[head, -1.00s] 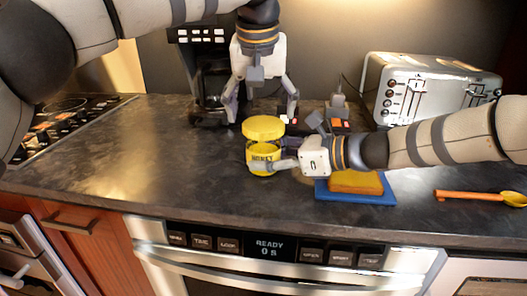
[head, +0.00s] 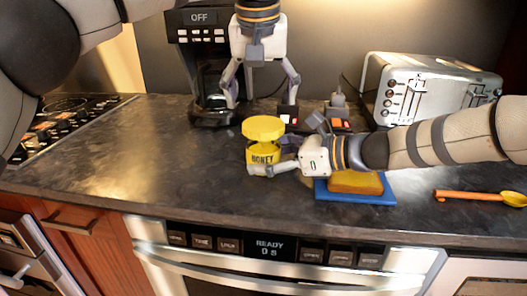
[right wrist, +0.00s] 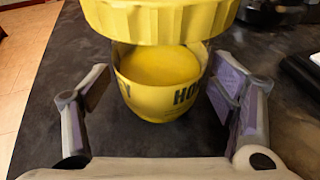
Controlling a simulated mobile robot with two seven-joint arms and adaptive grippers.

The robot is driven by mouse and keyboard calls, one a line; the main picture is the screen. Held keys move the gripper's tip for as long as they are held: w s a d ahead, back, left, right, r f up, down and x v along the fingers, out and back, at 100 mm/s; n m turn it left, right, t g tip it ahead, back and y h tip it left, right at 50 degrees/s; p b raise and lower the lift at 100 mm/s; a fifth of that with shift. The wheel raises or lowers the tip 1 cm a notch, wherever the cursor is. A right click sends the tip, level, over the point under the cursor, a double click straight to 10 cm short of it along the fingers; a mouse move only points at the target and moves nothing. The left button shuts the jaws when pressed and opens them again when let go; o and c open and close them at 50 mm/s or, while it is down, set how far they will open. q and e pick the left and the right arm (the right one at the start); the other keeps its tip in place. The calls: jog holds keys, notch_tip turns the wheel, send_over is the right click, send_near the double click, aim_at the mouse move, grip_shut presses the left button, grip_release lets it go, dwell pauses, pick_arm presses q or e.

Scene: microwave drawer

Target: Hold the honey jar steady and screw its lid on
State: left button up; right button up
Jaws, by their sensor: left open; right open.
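The yellow honey jar (head: 262,154) stands upright on the dark counter, with HONEY in dark letters. Its wide yellow lid (head: 263,128) sits over its top; I cannot tell whether it is threaded. In the right wrist view the lid (right wrist: 160,18) overhangs the jar (right wrist: 160,95). My right gripper (head: 270,155) is open around the jar from the right. Its fingers in the right wrist view (right wrist: 163,100) stand on both sides with gaps. My left gripper (head: 261,100) is open and empty, pointing down above and behind the lid, apart from it.
A blue board (head: 350,197) with a yellow-orange block (head: 355,182) lies right of the jar, below my right arm. A toaster (head: 430,88) stands at the back right, a coffee maker (head: 203,70) at the back. An orange-handled spoon (head: 480,196) lies far right.

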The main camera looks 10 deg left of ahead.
jog(key=v, duration=1.2)
jog(key=shift+s, duration=0.1)
